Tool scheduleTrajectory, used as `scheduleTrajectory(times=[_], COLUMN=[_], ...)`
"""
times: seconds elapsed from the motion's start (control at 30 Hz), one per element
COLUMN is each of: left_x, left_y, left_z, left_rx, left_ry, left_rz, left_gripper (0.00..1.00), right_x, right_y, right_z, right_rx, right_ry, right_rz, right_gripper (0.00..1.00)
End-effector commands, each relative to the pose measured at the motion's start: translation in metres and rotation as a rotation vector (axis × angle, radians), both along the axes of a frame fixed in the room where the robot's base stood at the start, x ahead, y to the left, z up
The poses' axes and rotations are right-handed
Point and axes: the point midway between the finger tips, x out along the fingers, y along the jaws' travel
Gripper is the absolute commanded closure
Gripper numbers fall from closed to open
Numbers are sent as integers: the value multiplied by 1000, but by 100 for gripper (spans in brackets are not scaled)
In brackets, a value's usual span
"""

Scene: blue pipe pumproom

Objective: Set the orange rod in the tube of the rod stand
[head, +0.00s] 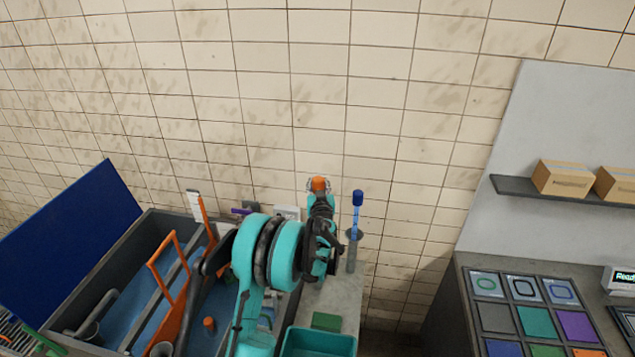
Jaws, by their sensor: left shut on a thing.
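My left gripper (319,192) is raised over the back end of the grey counter and is shut on the orange rod. Only the rod's orange end (318,183) shows between the fingertips; the rest is hidden by the gripper and arm. Just right of the gripper is what looks like the rod stand, an upright grey tube (351,259) with a dark disc-like collar. A blue rod with a dark blue cap (357,197) stands up from it. The held rod is left of this blue rod, apart from it in the picture. My right gripper is not in view.
A grey open toolbox (150,232) with a blue lid (75,254) and orange-handled tools lies left. A teal bin (318,342) and a green block (326,321) are at the counter's front. A panel of coloured squares (538,322) and shelved cartons (562,179) are right.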

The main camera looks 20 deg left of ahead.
Motion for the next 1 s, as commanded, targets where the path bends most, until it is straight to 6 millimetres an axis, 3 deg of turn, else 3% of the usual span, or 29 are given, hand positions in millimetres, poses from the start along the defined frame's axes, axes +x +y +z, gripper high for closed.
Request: scheduleTrajectory(times=[0.03,1.0], left_x=[0,0], left_y=[0,0], left_z=[-10,-110], left_rx=[0,0], left_ry=[0,0], left_rz=[0,0], left_gripper=[100,100], right_x=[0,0], right_y=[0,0], right_z=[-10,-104], right_rx=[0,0], right_ry=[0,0], right_rz=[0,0], right_gripper=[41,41])
